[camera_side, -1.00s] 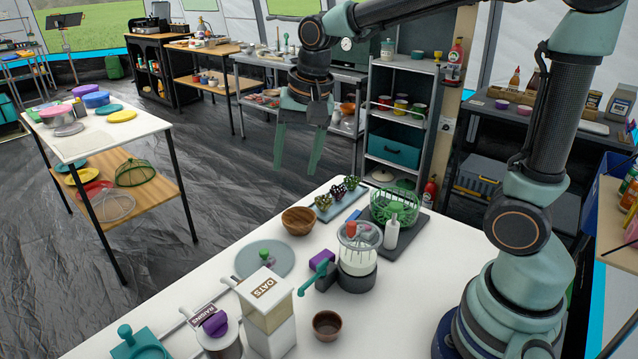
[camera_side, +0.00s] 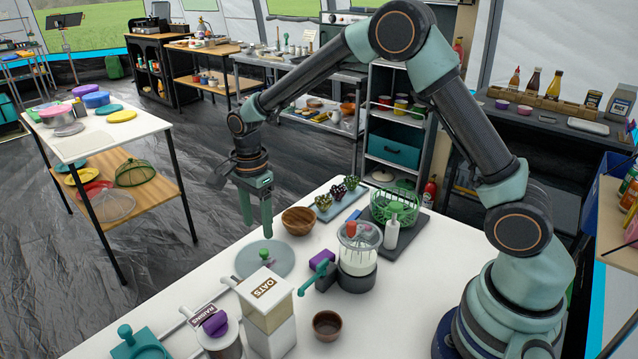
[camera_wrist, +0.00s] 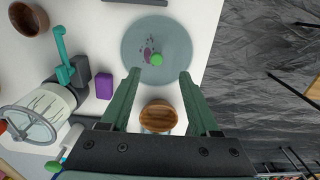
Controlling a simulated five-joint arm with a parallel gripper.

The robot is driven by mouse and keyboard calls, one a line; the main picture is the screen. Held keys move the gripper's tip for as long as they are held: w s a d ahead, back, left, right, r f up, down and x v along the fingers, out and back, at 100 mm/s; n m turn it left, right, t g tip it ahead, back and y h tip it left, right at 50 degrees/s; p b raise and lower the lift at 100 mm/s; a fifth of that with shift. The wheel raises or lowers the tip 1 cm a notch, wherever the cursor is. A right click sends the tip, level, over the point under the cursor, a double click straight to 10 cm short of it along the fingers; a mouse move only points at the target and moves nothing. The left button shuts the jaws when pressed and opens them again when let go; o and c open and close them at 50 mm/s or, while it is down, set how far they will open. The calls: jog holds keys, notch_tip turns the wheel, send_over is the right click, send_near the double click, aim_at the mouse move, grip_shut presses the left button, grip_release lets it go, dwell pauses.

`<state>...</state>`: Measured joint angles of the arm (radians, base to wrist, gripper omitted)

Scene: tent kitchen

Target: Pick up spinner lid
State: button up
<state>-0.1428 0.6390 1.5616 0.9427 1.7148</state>
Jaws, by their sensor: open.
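My gripper (camera_side: 257,228) is open and empty, above the far side of the lid and pointing down. No contact is visible.
A wooden bowl (camera_side: 299,220) stands right of my gripper. A green basket (camera_side: 395,206), a clear-walled crank device (camera_side: 357,257) with a purple block (camera_side: 321,261), an oats box (camera_side: 266,299), a raisins container (camera_side: 217,328) and a brown bowl (camera_side: 327,325) crowd the table.

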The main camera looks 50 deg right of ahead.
aim_at(264, 251)
jog(key=shift+s+d+f, duration=0.1)
jog(key=shift+s+f, duration=0.05)
jog(key=shift+f, duration=1.6)
jog(key=shift+s+f, duration=0.15)
jog(key=shift+f, duration=1.6)
jog(key=shift+c, duration=0.4)
grip_shut()
